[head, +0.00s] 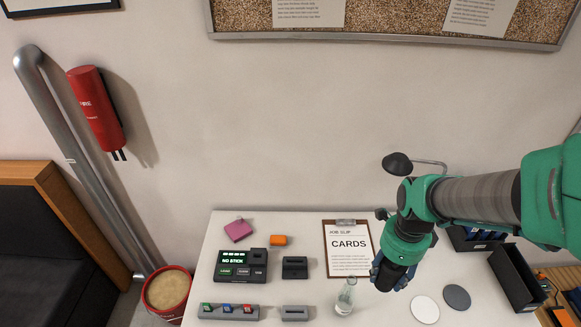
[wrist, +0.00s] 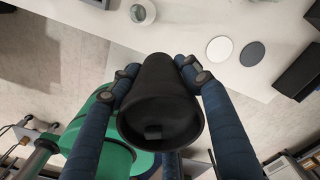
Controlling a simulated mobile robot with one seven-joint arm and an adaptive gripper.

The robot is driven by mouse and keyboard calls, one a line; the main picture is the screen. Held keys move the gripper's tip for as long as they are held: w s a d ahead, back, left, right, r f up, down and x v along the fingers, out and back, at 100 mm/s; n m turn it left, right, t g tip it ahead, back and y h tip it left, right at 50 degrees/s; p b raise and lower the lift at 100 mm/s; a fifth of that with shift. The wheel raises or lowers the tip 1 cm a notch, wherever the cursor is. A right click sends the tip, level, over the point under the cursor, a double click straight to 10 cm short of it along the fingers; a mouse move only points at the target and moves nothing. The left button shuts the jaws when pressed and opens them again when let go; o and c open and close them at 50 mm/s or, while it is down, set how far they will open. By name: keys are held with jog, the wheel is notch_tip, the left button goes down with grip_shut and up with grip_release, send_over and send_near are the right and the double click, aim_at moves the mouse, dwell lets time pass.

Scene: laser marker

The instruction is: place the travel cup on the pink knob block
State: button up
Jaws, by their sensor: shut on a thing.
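The travel cup (wrist: 158,104) is a black tapered cup, seen in the wrist view with its wide round end toward the camera. My gripper (wrist: 158,74) is shut on it, with one blue finger on each side. In the head view my gripper (head: 388,274) is over the right half of the white table, and the cup is largely hidden by the hand there. The pink knob block (head: 238,231) lies at the back left of the table, well to the left of my gripper, with a small knob at its top edge. Its top looks bare.
An orange block (head: 279,240), a black "NO STICK" device (head: 240,266) and a dark slotted block (head: 295,267) are near the pink block. White (head: 425,310) and grey (head: 457,297) discs lie right.

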jog(key=w+a+n, duration=0.1)
jog(key=w+a, duration=0.1)
jog(key=w, duration=0.1)
jog(key=w+a+n+p, duration=0.1)
jog(key=w+a, duration=0.1)
jog(key=w, duration=0.1)
jog(key=w+a+r+n+p, duration=0.1)
jog(key=w+a, duration=0.2)
jog(key=shift+w+n, duration=0.1)
jog(key=shift+n, duration=0.2)
jog(key=w+a+f+n+p, duration=0.2)
jog(key=w+a+n, duration=0.15)
jog(key=a, duration=0.65)
jog(key=w+a+f+n+p, duration=0.25)
jog(key=w+a, duration=0.25)
jog(key=a, duration=0.6)
jog(key=w+a+f+n+p, duration=0.1)
jog(key=w+a+n, duration=0.3)
jog(key=a, duration=0.6)
jog(key=shift+m, duration=0.5)
jog(key=f, duration=1.8)
jog(key=shift+w, duration=0.3)
